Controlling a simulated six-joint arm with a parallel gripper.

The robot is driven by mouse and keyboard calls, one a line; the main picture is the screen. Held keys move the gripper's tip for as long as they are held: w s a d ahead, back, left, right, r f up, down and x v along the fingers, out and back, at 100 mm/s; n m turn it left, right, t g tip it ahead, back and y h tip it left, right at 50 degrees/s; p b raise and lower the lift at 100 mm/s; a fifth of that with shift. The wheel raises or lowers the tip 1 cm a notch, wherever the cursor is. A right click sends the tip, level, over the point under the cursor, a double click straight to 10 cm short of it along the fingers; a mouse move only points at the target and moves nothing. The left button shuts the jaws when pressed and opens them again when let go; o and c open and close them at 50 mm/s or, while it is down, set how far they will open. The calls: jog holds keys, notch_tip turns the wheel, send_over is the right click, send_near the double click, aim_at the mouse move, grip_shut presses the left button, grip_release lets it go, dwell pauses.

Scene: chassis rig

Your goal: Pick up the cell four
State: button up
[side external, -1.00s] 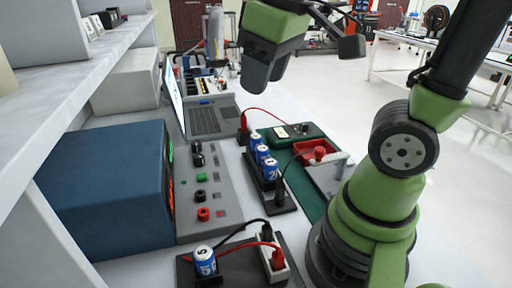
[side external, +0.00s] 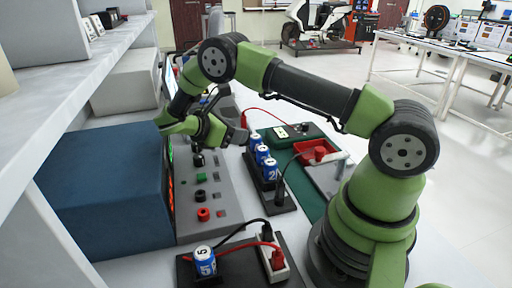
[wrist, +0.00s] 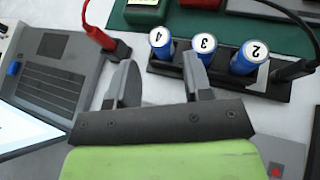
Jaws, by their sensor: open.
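Cell four (wrist: 161,43), a blue cylinder with a white top marked 4, stands in a black holder (wrist: 219,81) beside cell three (wrist: 204,46) and cell two (wrist: 250,57). In the side external view cell four (side external: 256,139) is the farthest of the row. My gripper (wrist: 160,75) is open and empty in the wrist view. Cell four's top shows beyond the gap between its fingers, apart from them. The right finger overlaps the view of the holder just below cell three.
A red plug with its lead (wrist: 108,40) stands left of cell four, and a black plug (wrist: 293,71) at the holder's right end. A laptop (wrist: 45,70) lies left. Cell five (side external: 204,260) stands in another holder. A blue box (side external: 105,190) stands left of the grey panel.

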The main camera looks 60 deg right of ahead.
aim_at(257, 136)
jog(key=shift+n+h, duration=0.3)
jog(key=shift+n, duration=0.1)
jog(key=x, duration=0.4)
jog(key=f+x, duration=0.1)
jog(key=x, duration=0.3)
jog(key=shift+w+f, duration=0.1)
jog(key=shift+f, duration=0.15)
jog(key=c, duration=0.7)
jog(key=shift+r, duration=0.15)
